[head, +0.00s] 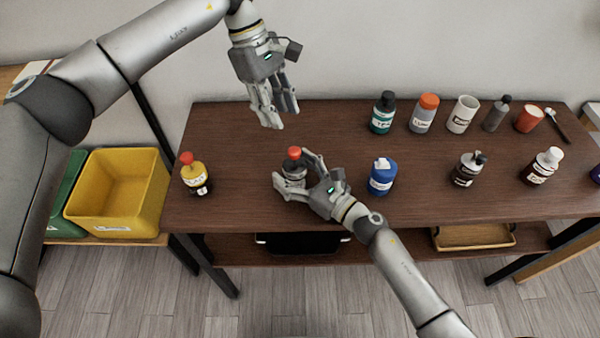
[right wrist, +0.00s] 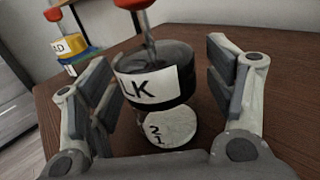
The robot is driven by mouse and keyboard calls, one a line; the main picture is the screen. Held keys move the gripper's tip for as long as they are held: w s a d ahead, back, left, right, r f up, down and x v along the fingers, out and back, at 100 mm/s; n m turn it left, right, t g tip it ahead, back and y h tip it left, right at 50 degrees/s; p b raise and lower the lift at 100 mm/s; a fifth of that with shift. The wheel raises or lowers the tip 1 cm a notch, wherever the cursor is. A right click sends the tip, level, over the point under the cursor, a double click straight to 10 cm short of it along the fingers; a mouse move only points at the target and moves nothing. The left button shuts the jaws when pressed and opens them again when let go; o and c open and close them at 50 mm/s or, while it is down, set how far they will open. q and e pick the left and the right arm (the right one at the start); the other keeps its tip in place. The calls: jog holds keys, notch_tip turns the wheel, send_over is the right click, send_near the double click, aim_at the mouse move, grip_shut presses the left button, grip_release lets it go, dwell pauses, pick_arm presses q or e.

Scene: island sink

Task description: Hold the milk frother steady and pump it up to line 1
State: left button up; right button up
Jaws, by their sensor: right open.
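The milk frother (head: 293,170) stands upright on the brown table, with a red knob (head: 294,153) on top. In the right wrist view, the frother (right wrist: 150,85) has a dark lid, a white label ending in "LK", and a metal rod rising to the red knob (right wrist: 133,4). Below the lid, a pale area (right wrist: 168,130) carries the marks 2 and 1. My right gripper (head: 291,174) is open, with its fingers on either side of the frother; contact cannot be told. My left gripper (head: 281,120) hangs empty above and behind the frother, its fingers apart.
A yellow bottle with a red top (head: 195,176) stands to the left. A blue container (head: 382,177) stands right of my right gripper. Several bottles and cups line the back right, including a white cup (head: 462,115). A yellow bin (head: 118,190) is beyond the table's left end.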

jog(key=c, duration=1.2)
dwell(0.6)
